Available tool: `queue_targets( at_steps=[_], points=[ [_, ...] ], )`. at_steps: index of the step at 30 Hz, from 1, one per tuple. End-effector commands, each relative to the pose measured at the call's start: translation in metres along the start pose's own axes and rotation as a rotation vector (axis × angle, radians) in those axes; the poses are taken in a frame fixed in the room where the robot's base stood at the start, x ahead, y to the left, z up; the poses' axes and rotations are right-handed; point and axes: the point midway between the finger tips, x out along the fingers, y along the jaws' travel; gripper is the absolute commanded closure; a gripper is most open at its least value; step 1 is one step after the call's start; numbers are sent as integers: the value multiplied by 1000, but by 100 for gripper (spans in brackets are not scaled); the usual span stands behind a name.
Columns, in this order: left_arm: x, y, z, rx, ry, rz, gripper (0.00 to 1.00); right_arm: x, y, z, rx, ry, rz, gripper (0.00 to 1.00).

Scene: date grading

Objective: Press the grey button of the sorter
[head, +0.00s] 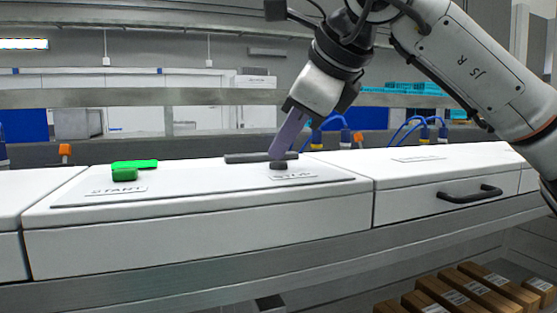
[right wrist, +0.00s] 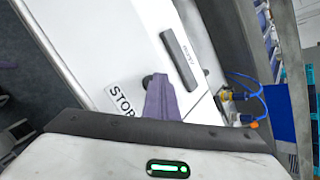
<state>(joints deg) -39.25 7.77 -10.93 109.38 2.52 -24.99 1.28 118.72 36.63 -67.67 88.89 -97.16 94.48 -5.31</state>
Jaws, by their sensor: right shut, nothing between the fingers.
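The grey button (head: 279,165) is a small dark round knob on the white sorter top (head: 215,187), behind a label that reads STOP. My right gripper (head: 281,156) comes down from above, tilted, with its purple fingers shut and empty. The fingertips are right at the button and overlap its top in the head view; I cannot tell whether they touch it or press it down. In the right wrist view the shut fingers (right wrist: 161,98) hide most of the button (right wrist: 147,80). My left gripper is not in view.
A green button (head: 124,173) by a START label sits at the left of the panel, with a green bar behind it. A dark bar (head: 245,158) lies behind the grey button. A drawer handle (head: 470,194) is at the right. Boxes (head: 475,290) stand below.

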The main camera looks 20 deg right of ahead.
Motion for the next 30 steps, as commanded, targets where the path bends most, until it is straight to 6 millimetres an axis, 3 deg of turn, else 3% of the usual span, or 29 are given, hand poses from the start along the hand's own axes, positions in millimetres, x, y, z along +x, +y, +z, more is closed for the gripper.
queue_targets(
  at_steps=[30],
  points=[
    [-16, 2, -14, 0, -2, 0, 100, -16, -12, 12, 0, 1, 1, 100]
  ],
)
